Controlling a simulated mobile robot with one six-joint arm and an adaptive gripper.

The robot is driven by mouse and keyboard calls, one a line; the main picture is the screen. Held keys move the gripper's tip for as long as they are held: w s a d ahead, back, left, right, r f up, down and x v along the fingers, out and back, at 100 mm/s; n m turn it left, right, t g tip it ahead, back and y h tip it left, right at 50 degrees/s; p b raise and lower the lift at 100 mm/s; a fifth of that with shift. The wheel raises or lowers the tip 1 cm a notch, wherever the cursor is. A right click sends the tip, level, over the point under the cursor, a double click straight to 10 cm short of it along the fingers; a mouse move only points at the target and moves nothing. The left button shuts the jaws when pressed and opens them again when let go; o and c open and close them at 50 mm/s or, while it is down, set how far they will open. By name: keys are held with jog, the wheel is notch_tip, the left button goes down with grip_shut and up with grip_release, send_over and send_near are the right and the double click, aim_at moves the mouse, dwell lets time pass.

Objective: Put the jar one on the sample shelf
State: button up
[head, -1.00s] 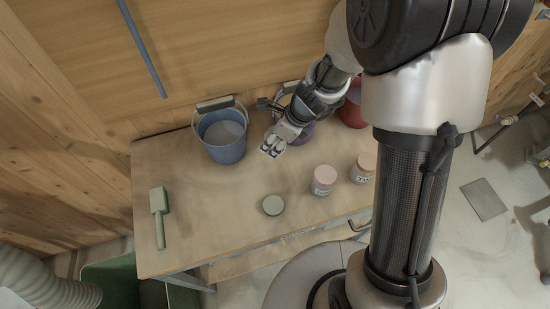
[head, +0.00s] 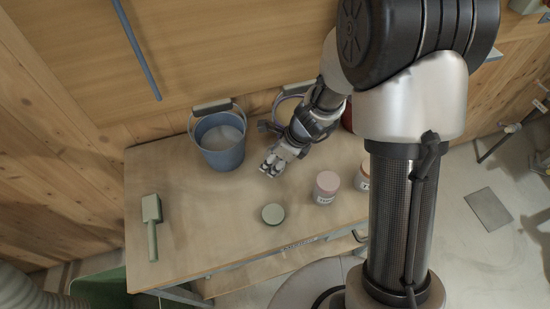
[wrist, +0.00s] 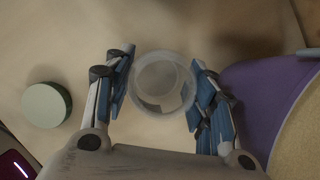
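My gripper (head: 270,168) is over the table between the blue bucket and the pink-lidded jar. In the wrist view a round, pale, translucent jar (wrist: 163,82) lies between the two fingers, seen from above. Its rim comes close to the finger pads on both sides. I cannot tell whether they press on it. In the head view this jar is not clearly visible at the fingertips. A pink-lidded jar (head: 327,184) with a white label stands to the right, and an orange-lidded one (head: 362,178) is partly hidden by my arm. Their labels are unreadable. I cannot identify the sample shelf.
A purple bucket (wrist: 250,95) stands close to the right finger.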

jog(key=o, duration=0.4)
jog(key=shift+c, duration=0.2)
jog(key=shift+r, duration=0.1)
jog(key=shift+r+p, duration=0.3)
jog(key=p+v, duration=0.6)
jog(key=v, duration=0.5)
jog(key=shift+d+r, duration=0.25)
jog(key=shift+r, duration=0.05)
